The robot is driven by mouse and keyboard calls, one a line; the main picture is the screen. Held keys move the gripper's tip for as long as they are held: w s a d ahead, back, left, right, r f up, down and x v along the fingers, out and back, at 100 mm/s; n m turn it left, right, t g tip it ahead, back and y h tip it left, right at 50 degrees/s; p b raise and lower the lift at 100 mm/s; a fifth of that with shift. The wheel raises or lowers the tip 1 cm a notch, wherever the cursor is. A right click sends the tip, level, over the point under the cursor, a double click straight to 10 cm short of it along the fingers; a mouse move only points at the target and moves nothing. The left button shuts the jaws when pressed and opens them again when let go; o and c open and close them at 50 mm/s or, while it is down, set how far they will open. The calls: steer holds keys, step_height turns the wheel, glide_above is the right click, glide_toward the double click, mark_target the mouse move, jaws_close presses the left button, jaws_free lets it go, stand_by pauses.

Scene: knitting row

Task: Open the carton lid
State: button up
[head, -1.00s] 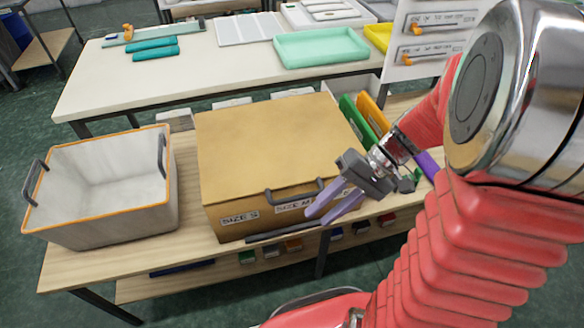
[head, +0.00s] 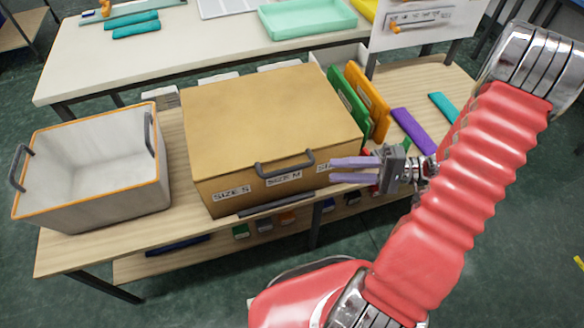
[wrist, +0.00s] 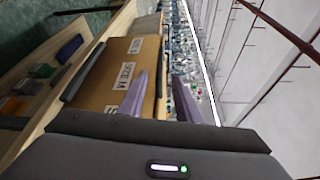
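The carton (head: 245,175) is a brown box on the wooden table, with its flat lid (head: 265,110) closed. A dark handle (head: 284,168) is at the lid's front edge, above size labels on the front face. My gripper (head: 334,170) is at the carton's front right corner, its two purple fingers pointing left and apart, with nothing between them. The fingertips are to the right of the handle and apart from it.
A grey bin with orange rim (head: 60,142) stands left of the carton. Green (head: 346,100) and orange (head: 368,100) folders stand close to its right side. A purple bar (head: 412,130) lies farther right. A dark bar (head: 276,204) runs along the carton's lower front.

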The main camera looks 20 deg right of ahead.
mark_target(288, 170)
stand_by(0.3)
steer(key=x, duration=1.4)
steer(key=shift+d, duration=0.1)
steer(key=shift+c, duration=0.2)
steer(key=shift+f, duration=0.1)
jaws_close()
